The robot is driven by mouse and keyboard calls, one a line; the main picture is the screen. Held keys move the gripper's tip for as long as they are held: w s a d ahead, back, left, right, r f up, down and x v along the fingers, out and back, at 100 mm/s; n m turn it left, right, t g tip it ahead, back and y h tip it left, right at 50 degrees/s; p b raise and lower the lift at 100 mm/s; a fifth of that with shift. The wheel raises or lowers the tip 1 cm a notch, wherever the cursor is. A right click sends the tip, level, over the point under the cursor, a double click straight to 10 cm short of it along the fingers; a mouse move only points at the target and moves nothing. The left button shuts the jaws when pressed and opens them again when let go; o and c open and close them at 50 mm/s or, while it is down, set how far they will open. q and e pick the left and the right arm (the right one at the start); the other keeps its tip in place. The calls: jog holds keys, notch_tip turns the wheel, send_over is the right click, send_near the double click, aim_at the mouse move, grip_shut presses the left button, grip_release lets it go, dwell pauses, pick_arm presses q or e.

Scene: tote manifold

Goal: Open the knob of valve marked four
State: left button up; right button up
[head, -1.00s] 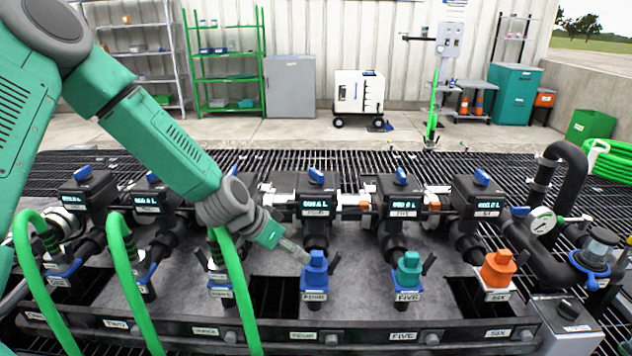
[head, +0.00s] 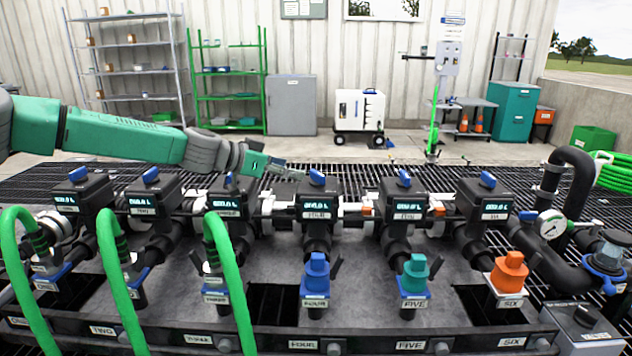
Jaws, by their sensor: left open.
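The valve marked four is a black body (head: 318,206) with a lit display and a FOUR label, in the middle of the row in the head view. Its blue knob (head: 317,177) sits on top. Below it, a blue cap (head: 316,272) covers the outlet, which also carries a FOUR label. My left gripper (head: 299,174) is open, reaching in from the left, with its fingertips just left of the blue knob. I cannot tell whether they touch it. My right gripper is not in view.
Similar valves with blue knobs stand on both sides, such as five (head: 405,207) and six (head: 487,207). A green hose (head: 229,275) rises at the third outlet. A teal cap (head: 414,270) and an orange cap (head: 509,270) cover outlets five and six. Open grating lies behind the row.

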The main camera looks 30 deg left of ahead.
aim_at(315, 173)
pick_arm(q)
jog(key=b+x, duration=0.2)
jog(key=x, duration=0.5)
jog(key=shift+d+f, duration=0.1)
jog(key=shift+d, duration=0.15)
jog(key=shift+w+d+f, duration=0.15)
jog(key=shift+w+f, duration=0.05)
jog(key=shift+w, duration=0.4)
jog(key=c, duration=1.2)
